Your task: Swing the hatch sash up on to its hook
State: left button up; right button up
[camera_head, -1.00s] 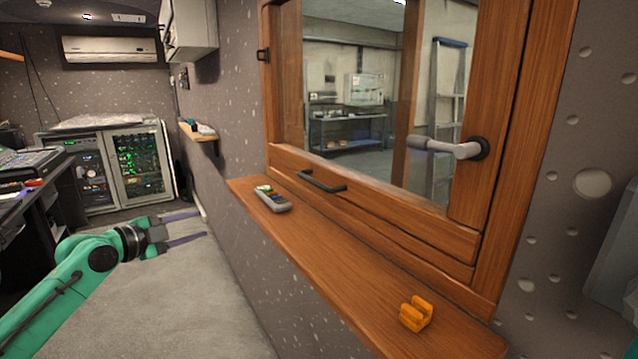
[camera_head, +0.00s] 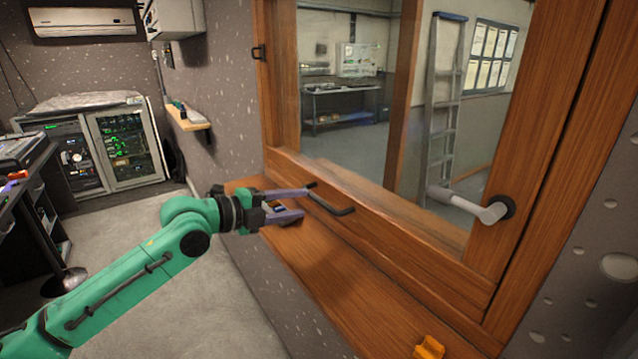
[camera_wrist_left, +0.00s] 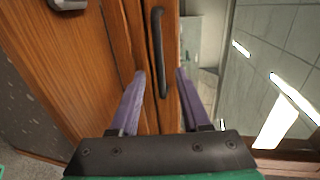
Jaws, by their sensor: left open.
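The wooden hatch sash (camera_head: 400,246) is down in its frame, with a black bar handle (camera_head: 331,204) on its bottom rail. My left gripper (camera_head: 306,202) is open at this handle, its purple fingers pointing at the rail. In the left wrist view the handle (camera_wrist_left: 158,50) runs between the two spread fingers (camera_wrist_left: 161,74); I cannot tell whether either finger touches it. A small black fitting (camera_head: 258,52) sits on the frame's left post; I cannot tell whether it is the hook. My right gripper is not in view.
A wooden ledge (camera_head: 318,290) runs below the hatch, with an orange notched block (camera_head: 428,348) near its front end. A grey lever handle (camera_head: 470,203) juts from the right post.

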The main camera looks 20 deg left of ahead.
aim_at(317, 201)
pick_arm(q)
jog(key=p+x, duration=0.2)
jog(key=x, duration=0.5)
jog(key=shift+s, duration=0.15)
grip_shut()
dwell(1.0)
